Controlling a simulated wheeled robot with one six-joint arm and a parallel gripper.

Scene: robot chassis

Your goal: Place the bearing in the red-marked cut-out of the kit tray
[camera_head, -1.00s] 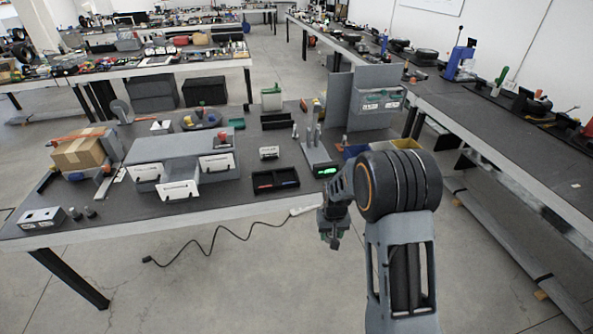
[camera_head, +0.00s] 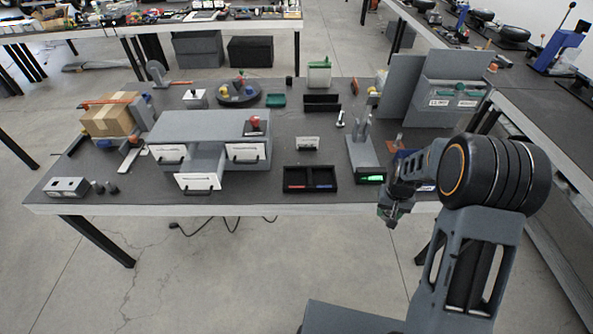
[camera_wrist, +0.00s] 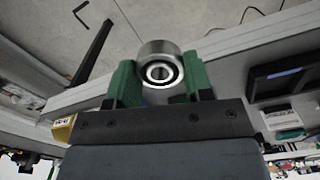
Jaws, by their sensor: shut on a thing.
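My gripper (camera_head: 388,217) hangs just in front of the table's front edge, to the right of the kit tray. In the wrist view my gripper (camera_wrist: 159,82) has its green fingers shut on the bearing (camera_wrist: 159,62), a shiny metal ring with a dark inner band and a centre hole. The bearing is too small to make out in the head view. The kit tray (camera_head: 310,191) is black and lies near the table's front edge.
A grey drawer unit (camera_head: 205,130) stands left of the tray. A grey stand with a green-lit display (camera_head: 371,178) is close on the tray's right. A small white-fronted box (camera_head: 307,143) is behind it. A tall grey cabinet (camera_head: 455,100) stands at the right.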

